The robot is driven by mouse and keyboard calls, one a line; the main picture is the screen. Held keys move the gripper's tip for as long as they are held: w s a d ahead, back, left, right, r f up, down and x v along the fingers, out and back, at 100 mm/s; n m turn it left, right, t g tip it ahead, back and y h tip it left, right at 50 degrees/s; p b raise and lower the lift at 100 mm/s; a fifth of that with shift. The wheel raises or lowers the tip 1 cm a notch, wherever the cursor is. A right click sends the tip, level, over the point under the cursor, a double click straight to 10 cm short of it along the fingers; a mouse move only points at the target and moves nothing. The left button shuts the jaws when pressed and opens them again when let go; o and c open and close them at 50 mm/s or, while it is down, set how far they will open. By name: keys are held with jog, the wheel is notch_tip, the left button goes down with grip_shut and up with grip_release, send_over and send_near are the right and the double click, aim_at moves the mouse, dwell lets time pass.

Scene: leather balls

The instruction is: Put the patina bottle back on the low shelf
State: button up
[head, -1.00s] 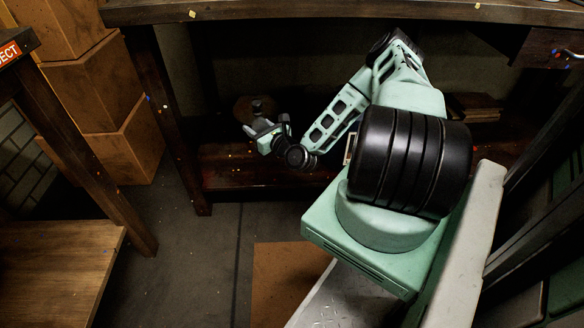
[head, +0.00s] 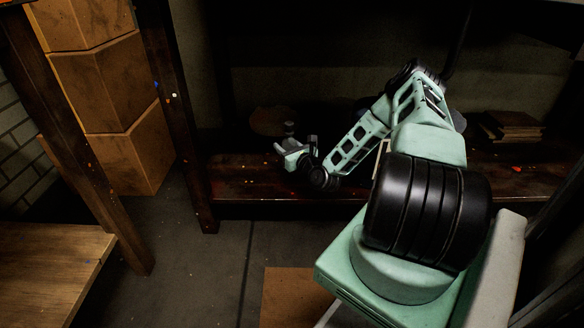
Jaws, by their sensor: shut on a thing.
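My gripper (head: 290,146) is at the end of my green arm, in the dark space under the bench and above the low shelf (head: 255,180). It is shut on a small dark thing with a narrow top, which I take to be the patina bottle (head: 289,128). Only the bottle's upper part shows above the jaws. The rest is hidden by the gripper and shadow. I cannot tell whether the bottle's base touches the shelf.
A dark round thing (head: 268,121) stands behind the gripper. Flat brown blocks (head: 513,125) lie on the shelf at right. A bench leg (head: 182,120) stands left of the arm. Cardboard boxes (head: 110,85) are stacked further left. The shelf front left of centre looks bare.

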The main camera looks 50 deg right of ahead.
notch_tip(320, 180, down, 6)
jog(key=b, duration=0.2)
jog(key=shift+r+b, duration=0.1)
jog(key=shift+b, duration=0.25)
jog(key=o, duration=1)
jog(key=shift+o, duration=0.2)
jog(key=shift+r, duration=0.1)
jog(key=p+v, duration=0.5)
jog(key=v, duration=0.7)
